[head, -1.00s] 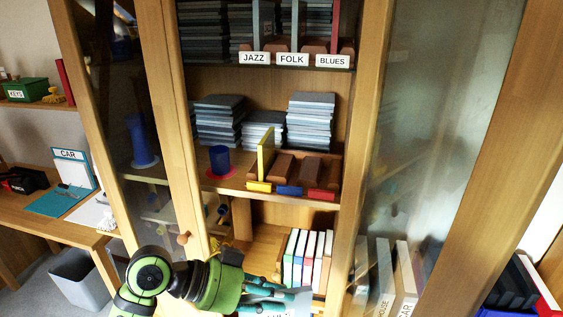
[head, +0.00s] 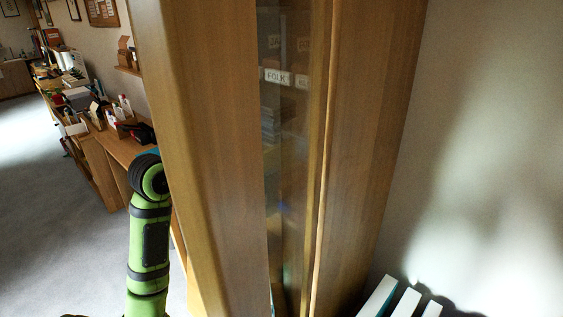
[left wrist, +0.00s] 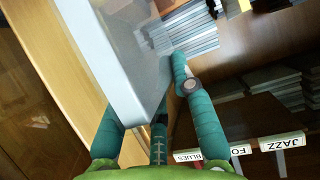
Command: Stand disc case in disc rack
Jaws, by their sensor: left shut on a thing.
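In the left wrist view my left gripper (left wrist: 148,105) has its teal fingers shut on a pale grey, flat case (left wrist: 108,55). The case extends up and left from the fingers, and its far end is cut off by the frame. Labels reading JAZZ (left wrist: 281,142), FOLK (left wrist: 240,151) and BLUES (left wrist: 188,156) show at the lower right, apart from the case. The FOLK label also shows through glass in the head view (head: 277,76). The slots behind the labels are not clear. The head view hides my left gripper, and my right gripper is in neither view.
The cabinet's wooden side (head: 210,150) and glass panel (head: 290,190) fill the middle of the head view. Stacked cases (left wrist: 190,30) stand near the right finger in the wrist view. A cluttered desk (head: 125,150) stands left; open floor (head: 50,220) lies beyond.

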